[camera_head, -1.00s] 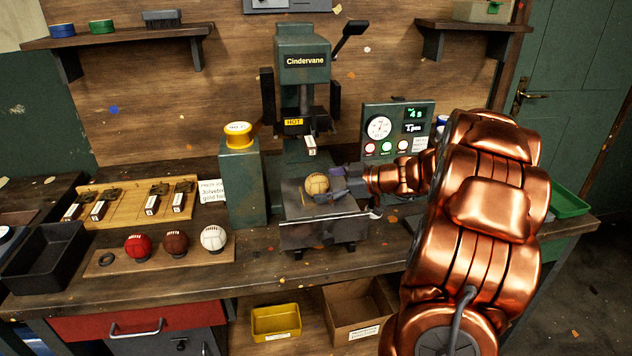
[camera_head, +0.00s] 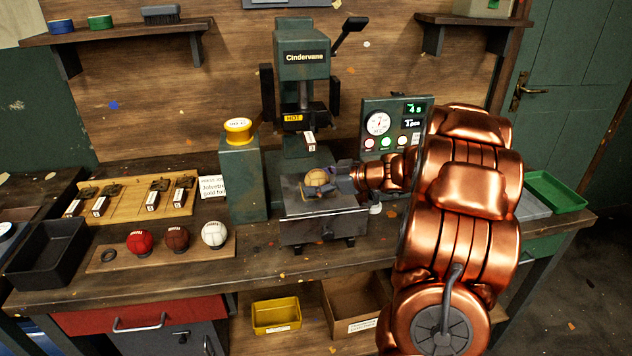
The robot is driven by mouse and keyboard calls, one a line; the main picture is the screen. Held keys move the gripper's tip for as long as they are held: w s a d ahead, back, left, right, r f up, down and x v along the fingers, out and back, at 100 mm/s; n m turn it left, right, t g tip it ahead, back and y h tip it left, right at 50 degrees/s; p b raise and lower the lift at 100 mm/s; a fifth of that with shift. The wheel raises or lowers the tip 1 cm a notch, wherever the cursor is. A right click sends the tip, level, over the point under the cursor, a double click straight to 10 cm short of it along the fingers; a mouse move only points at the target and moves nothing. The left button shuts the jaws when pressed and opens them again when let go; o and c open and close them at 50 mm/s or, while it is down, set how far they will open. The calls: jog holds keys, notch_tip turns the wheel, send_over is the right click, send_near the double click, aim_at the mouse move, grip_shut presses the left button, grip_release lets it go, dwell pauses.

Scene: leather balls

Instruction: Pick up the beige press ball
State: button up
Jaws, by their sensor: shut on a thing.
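The beige press ball (camera_head: 317,178) is at the press, over the grey metal press bed (camera_head: 310,231), below the raised press head. My gripper (camera_head: 322,188) reaches in from the right, and its dark fingers are shut on the ball. One finger crosses the ball's lower front and hides part of it. I cannot tell whether the ball still touches its seat on the bed. The green Cindervane press (camera_head: 303,73) stands behind, with a HOT label on its head.
Red (camera_head: 139,242), brown (camera_head: 176,238) and white (camera_head: 214,235) balls sit on a wooden board at the left. A yellow-topped green post (camera_head: 240,180) stands left of the bed. A control box (camera_head: 378,122) stands behind my wrist. A black tray (camera_head: 48,252) is far left.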

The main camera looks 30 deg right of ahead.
jog(key=c, duration=0.3)
jog(key=shift+r, duration=0.15)
